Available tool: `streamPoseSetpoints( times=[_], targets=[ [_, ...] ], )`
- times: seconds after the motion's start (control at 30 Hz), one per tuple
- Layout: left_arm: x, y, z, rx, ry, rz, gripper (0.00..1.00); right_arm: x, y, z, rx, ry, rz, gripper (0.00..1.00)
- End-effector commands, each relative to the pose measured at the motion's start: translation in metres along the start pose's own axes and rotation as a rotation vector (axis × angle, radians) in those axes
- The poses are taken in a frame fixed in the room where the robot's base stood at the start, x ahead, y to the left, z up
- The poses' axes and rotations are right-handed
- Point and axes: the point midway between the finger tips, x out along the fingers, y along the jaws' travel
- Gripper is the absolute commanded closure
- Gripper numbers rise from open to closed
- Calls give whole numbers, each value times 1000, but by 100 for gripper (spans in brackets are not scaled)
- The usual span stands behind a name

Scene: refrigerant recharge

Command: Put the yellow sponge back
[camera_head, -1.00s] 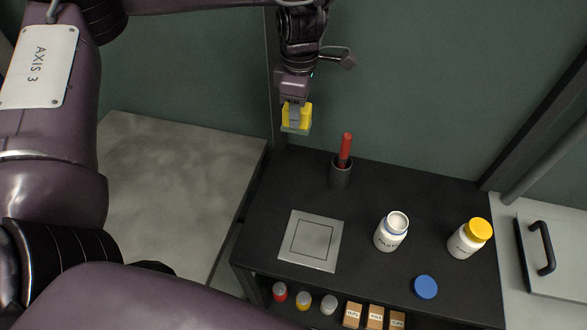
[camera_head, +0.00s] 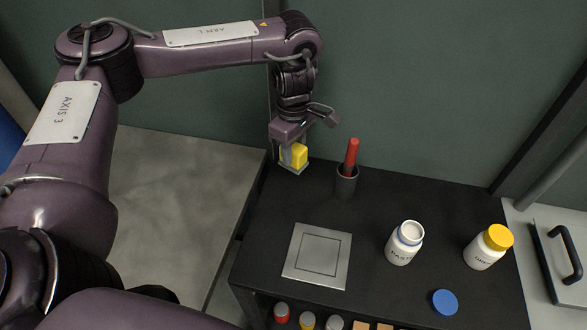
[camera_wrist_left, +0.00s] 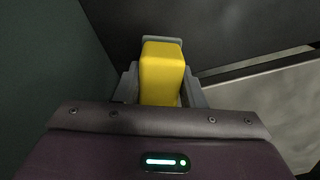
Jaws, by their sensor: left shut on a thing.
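The yellow sponge (camera_head: 294,156) is between the fingers of my left gripper (camera_head: 292,160), at the back left corner of the black table (camera_head: 380,200). In the left wrist view the yellow sponge (camera_wrist_left: 162,72) stands upright between the two grey fingers, and my left gripper (camera_wrist_left: 160,90) is shut on it. A grey edge shows at the sponge's far end. I cannot tell whether the sponge touches the surface beneath it. My right gripper is not in view.
A dark cup (camera_head: 346,182) with a red-handled tool (camera_head: 351,156) stands just right of the gripper. A grey square plate (camera_head: 318,256), an open white jar (camera_head: 404,243), a yellow-capped jar (camera_head: 487,247) and a blue lid (camera_head: 444,302) are further forward. A grey slab (camera_head: 180,190) lies left.

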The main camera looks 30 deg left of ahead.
Motion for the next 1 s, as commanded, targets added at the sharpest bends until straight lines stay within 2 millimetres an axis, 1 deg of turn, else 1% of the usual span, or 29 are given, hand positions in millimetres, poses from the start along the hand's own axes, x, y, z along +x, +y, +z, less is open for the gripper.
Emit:
streamPoseSetpoints(
  times=[0.03, 0.17, 0.33, 0.43, 0.73, 0.87, 0.9, 1.0],
  targets=[
    [10, 0, 0, -2, -2, -2, 85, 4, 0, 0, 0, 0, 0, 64],
    [18, 0, 0, -1, -2, 1, 85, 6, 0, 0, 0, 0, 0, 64],
    [43, 0, 0, -1, -2, -2, 85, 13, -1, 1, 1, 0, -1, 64],
    [54, 0, 0, -2, -2, -1, 85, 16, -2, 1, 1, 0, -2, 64],
    [55, 1, 0, -1, 0, 2, 85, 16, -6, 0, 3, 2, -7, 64],
    [59, 0, 0, -1, 0, 1, 85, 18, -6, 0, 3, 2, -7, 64],
    [59, 0, 0, -1, 0, 1, 61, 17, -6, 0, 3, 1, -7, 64],
    [59, 0, 0, -1, 0, 1, 48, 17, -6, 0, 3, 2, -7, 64]
  ],
)
